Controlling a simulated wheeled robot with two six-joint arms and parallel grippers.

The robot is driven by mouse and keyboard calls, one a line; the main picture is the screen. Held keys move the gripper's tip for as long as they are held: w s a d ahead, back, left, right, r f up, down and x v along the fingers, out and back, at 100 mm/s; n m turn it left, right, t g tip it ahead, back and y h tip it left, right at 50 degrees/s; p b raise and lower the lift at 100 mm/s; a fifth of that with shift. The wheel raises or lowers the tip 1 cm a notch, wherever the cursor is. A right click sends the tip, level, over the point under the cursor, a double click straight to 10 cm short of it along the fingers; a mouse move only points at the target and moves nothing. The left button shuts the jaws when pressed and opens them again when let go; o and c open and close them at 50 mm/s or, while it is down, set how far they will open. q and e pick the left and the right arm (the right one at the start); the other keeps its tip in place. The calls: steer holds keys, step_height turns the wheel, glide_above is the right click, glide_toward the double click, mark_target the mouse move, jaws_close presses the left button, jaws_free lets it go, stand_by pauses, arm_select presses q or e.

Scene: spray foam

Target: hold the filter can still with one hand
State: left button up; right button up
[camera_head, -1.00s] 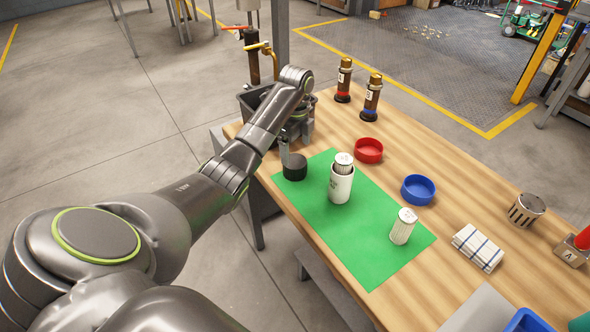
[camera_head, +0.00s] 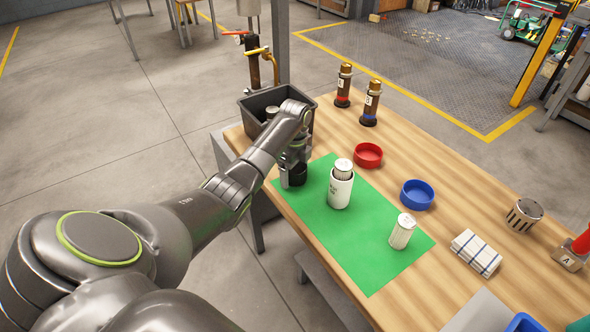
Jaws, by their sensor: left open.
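The white filter can (camera_head: 340,191) stands upright on the green mat (camera_head: 350,240), with a ribbed white cartridge (camera_head: 343,166) sticking out of its open top. A second white cartridge (camera_head: 402,232) stands alone on the mat to the right. My left gripper (camera_head: 293,168) is open and points down at a black round cap (camera_head: 293,179) on the mat, left of the can. The wrist covers part of the cap, so I cannot tell whether the fingers touch it. The left gripper is apart from the can. My right gripper is not in view.
A dark bin (camera_head: 262,100) stands behind my left wrist. A red dish (camera_head: 368,155), a blue dish (camera_head: 417,193) and two brown bottles (camera_head: 371,103) are beyond the mat. A folded cloth (camera_head: 477,251) and a slotted metal cup (camera_head: 524,213) lie to the right. The front mat area is clear.

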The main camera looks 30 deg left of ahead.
arm_select(q)
steer(key=shift+c, duration=0.2)
steer(key=c, duration=1)
steer(key=shift+o, duration=0.2)
steer(key=shift+r, duration=0.1)
step_height(320, 180, up, 10)
steer(key=shift+f+b, duration=0.1)
steer(key=shift+b, duration=0.3)
